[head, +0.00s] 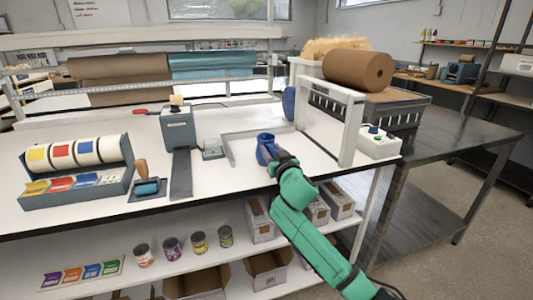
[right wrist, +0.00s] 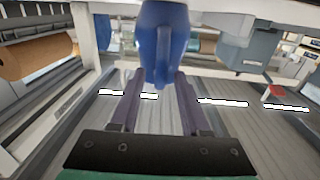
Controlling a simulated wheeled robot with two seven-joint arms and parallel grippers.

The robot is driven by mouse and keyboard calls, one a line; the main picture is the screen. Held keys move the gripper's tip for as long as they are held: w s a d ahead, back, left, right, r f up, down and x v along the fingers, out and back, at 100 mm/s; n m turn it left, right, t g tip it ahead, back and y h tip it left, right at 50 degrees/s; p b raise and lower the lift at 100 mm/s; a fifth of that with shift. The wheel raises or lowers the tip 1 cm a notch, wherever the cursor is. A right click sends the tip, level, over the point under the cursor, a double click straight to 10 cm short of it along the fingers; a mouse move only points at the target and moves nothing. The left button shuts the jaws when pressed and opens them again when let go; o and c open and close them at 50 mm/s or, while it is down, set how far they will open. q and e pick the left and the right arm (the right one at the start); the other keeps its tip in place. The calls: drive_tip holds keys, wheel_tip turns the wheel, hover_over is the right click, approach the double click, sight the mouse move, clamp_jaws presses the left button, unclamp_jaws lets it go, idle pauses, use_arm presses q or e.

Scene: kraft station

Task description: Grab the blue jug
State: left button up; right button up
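The blue jug (head: 265,138) stands on the white table near the middle, just beyond my right gripper (head: 269,156). In the right wrist view the jug (right wrist: 163,30) fills the top middle, with its handle facing my gripper. The two dark fingers (right wrist: 160,88) are well apart, and their tips reach the jug's lower part on either side of the handle. Contact between the fingers and the jug cannot be made out. My left gripper is not in view.
A second blue object (head: 289,102) stands behind, beside the white stand with the brown paper roll (head: 358,70). A grey angled frame (head: 232,150) lies left of the jug. A grey dispenser (head: 178,130) and a colour-roll holder (head: 78,165) stand further left.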

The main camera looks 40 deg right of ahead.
clamp_jaws()
idle(1.2)
